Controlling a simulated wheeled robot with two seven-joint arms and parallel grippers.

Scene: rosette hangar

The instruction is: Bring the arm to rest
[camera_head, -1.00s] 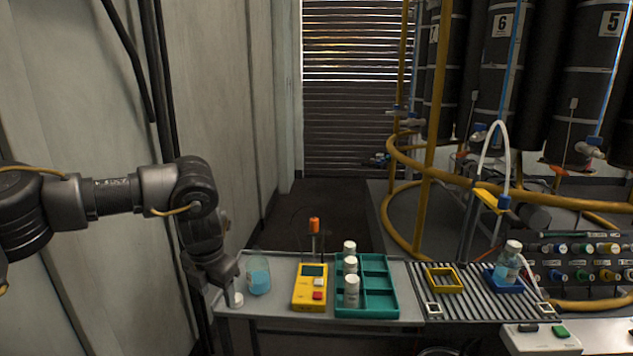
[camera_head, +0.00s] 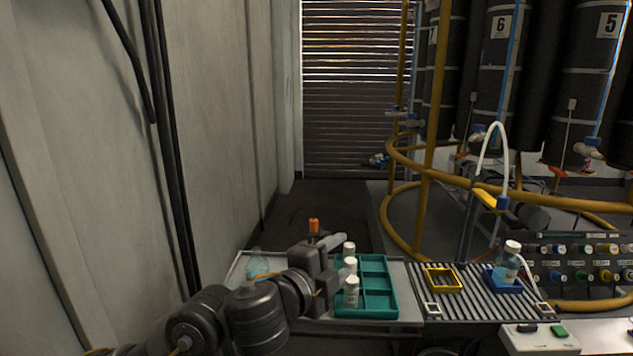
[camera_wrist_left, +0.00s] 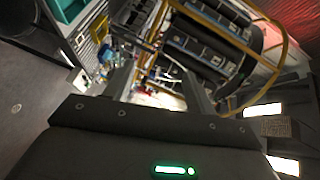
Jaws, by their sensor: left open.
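My left arm (camera_head: 250,315) now reaches in low from the bottom left, over the front left of the bench. Its gripper (camera_head: 336,258) is open beside the white-capped bottles, on their left side. I cannot tell whether it touches them. In the left wrist view the two fingers (camera_wrist_left: 158,88) stand apart with nothing held between them; the drums and yellow frame show beyond. My right gripper is not in view.
A teal tray (camera_head: 376,284) holds several white-capped bottles (camera_head: 352,292). A beaker (camera_head: 257,265) stands partly behind my arm. A yellow holder (camera_head: 443,280) and a bottle of blue liquid (camera_head: 507,265) are on the ribbed rack. The wall is at left.

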